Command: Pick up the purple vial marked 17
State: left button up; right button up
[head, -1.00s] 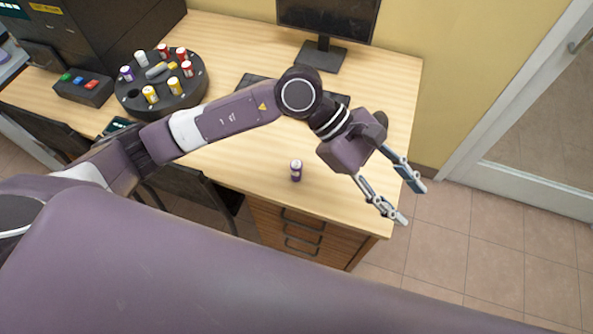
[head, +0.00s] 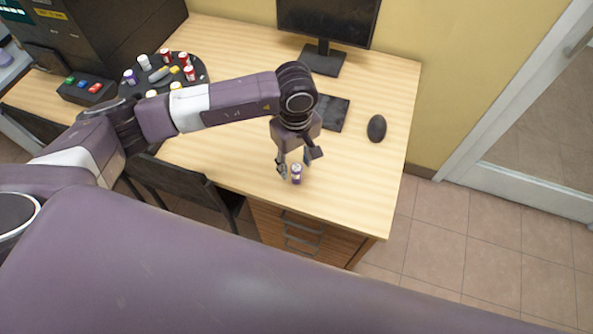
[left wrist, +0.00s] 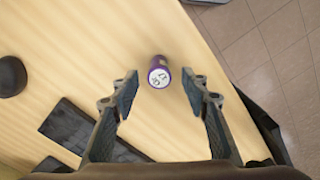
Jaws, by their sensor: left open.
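The purple vial (head: 297,174) stands upright on the wooden desk near its front edge. In the left wrist view the vial (left wrist: 159,73) has a white cap with dark digits that look like 17, though they are small. My left gripper (head: 297,172) is open and points down over the desk, with its fingers around or just above the vial. In the left wrist view the vial shows between and slightly beyond the open fingertips (left wrist: 160,93), touching neither. My right gripper is in neither view.
A round dark rack (head: 199,83) with several vials stands at the left beside a button box (head: 87,91). A monitor (head: 327,25), keyboard (head: 332,112) and mouse (head: 377,128) are behind. A chair (head: 182,190) stands at the front. The desk's right part (head: 360,190) is clear.

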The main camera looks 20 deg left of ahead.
pick_arm(q)
jog(key=shift+f, duration=0.8)
jog(key=c, duration=1.1)
jog(key=shift+r, duration=0.15)
